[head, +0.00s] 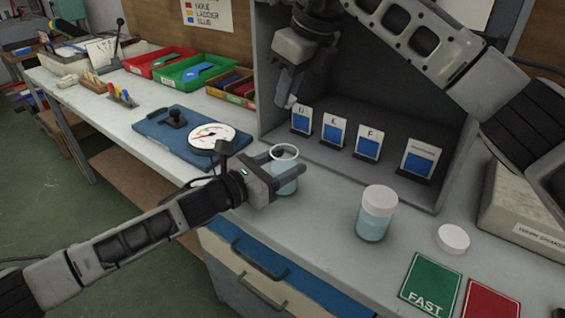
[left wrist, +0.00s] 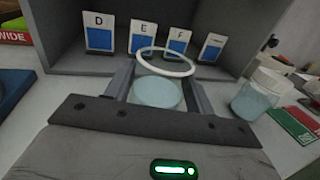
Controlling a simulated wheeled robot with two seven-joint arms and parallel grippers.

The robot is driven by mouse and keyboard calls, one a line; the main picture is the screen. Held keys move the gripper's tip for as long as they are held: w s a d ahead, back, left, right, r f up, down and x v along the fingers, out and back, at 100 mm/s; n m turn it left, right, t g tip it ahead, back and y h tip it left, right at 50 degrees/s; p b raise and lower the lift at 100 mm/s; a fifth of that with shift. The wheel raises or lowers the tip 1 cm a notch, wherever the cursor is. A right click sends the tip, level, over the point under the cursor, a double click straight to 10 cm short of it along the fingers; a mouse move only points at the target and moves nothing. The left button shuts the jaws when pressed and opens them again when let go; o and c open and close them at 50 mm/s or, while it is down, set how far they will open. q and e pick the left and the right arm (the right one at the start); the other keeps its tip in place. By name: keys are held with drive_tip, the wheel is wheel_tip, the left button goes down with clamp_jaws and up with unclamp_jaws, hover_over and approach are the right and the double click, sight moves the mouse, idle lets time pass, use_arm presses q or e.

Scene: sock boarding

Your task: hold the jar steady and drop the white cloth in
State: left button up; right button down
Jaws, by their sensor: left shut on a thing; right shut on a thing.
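An open clear jar (head: 285,184) with a pale rim and light-blue contents stands near the bench's front edge. My left gripper (head: 287,166) is shut around it from the left. The left wrist view shows the jar (left wrist: 157,93) upright between the two fingers, its mouth open. My right gripper (head: 288,99) is above and behind the jar, in front of the grey booth. A small white bit, which looks like the white cloth (head: 292,102), shows at its fingertips; most of it is hidden. The cloth does not show in the left wrist view.
A second jar with a white lid (head: 380,199) stands to the right, beside a loose white lid (head: 453,238). Green (head: 430,283) and red cards lie at the front right. Lettered cards (head: 333,133) stand in the grey booth (head: 400,95). A blue board with a dial (head: 212,137) lies left.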

wheel_tip(320, 180, down, 8)
idle(1.3)
drive_tip(key=c, duration=1.2)
unclamp_jaws()
drive_tip(key=shift+r, duration=0.1)
drive_tip(key=v, duration=1.2)
